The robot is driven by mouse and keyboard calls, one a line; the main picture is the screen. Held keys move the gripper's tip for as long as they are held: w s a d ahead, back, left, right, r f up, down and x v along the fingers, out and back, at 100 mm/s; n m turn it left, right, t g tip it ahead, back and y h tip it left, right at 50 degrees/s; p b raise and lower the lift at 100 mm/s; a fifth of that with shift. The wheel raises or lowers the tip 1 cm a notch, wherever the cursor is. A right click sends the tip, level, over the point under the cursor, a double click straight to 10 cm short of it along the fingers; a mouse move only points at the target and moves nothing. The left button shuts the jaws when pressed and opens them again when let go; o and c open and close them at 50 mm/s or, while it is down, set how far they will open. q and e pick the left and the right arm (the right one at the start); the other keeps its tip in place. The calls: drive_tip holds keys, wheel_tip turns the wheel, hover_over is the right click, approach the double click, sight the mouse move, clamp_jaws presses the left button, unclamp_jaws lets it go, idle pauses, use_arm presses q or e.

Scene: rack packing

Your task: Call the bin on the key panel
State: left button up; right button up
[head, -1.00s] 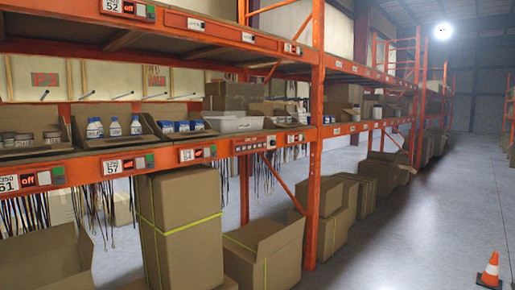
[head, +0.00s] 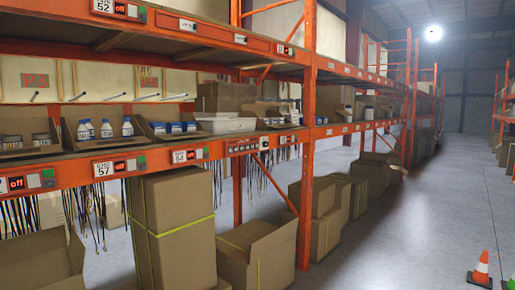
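A red panel with a row of small keys (head: 248,146) is on the front of the orange shelf beam, left of the upright post. It is too small to read. A white bin (head: 226,124) sits on the shelf just above and left of it. Red-lit display panels reading "off" (head: 120,167) run along the same beam to the left, with green keys and number labels. Neither of my grippers is in view.
Open cardboard boxes with blue-and-white bottles (head: 106,130) stand on the shelf. Large cardboard boxes (head: 172,225) stand on the floor under the rack.

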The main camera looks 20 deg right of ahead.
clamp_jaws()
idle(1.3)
